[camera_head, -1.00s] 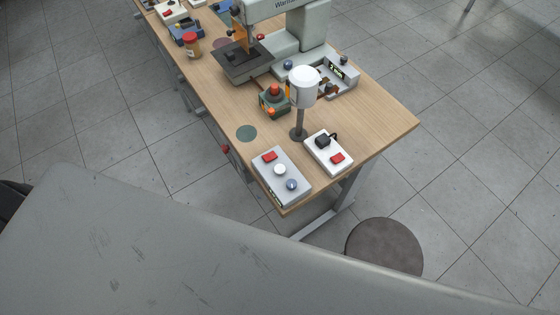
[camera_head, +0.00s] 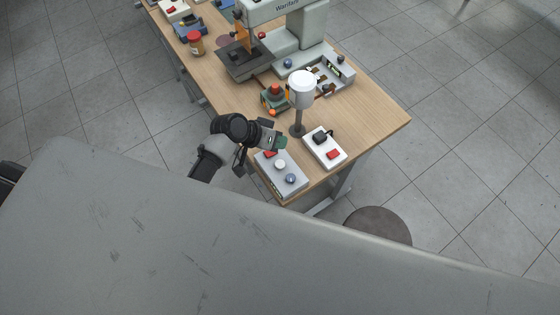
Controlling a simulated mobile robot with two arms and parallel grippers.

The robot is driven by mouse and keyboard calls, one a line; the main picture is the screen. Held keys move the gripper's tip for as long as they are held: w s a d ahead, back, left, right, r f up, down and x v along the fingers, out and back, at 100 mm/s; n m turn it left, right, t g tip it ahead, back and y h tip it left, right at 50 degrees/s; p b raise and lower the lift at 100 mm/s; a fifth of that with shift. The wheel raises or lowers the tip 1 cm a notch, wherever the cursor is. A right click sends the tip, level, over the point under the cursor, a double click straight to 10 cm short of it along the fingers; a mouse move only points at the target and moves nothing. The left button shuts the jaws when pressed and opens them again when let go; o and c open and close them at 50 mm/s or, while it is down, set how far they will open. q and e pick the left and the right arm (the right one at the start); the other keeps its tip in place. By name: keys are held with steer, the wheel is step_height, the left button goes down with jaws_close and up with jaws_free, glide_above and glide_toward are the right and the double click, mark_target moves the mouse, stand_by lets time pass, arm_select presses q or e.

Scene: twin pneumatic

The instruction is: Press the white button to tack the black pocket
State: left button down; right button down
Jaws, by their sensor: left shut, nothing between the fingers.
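The white button (camera_head: 280,164) sits in the middle of a grey control box (camera_head: 271,177) at the table's near corner. A red switch (camera_head: 269,153) is above it on the box, partly behind my gripper, and a blue knob (camera_head: 290,179) is below it. My left gripper (camera_head: 281,143) is shut and empty, held over the far end of the box, a little beyond the white button. I cannot tell its height above the box. The grey-green press machine (camera_head: 300,32) stands farther back with a dark plate (camera_head: 244,60) under its head. I cannot make out the black pocket. My right gripper is not in view.
A lamp-like white cylinder on a post (camera_head: 302,90) stands close beyond the box. A white power box (camera_head: 325,148) lies to its right. A green box with a red button (camera_head: 275,97) and a red-lidded jar (camera_head: 196,43) are farther back. The table's right corner is clear.

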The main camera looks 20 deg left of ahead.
arm_select(q)
steer(key=b, duration=0.7)
glide_above(279, 162)
step_height(279, 162, down, 7)
steer(key=shift+s+f, duration=0.1)
steer(key=shift+f, duration=0.05)
steer(key=shift+f+b, duration=0.6)
steer(key=shift+f, duration=0.2)
steer(key=shift+f, duration=0.15)
stand_by(1.0)
steer(key=shift+f, duration=0.25)
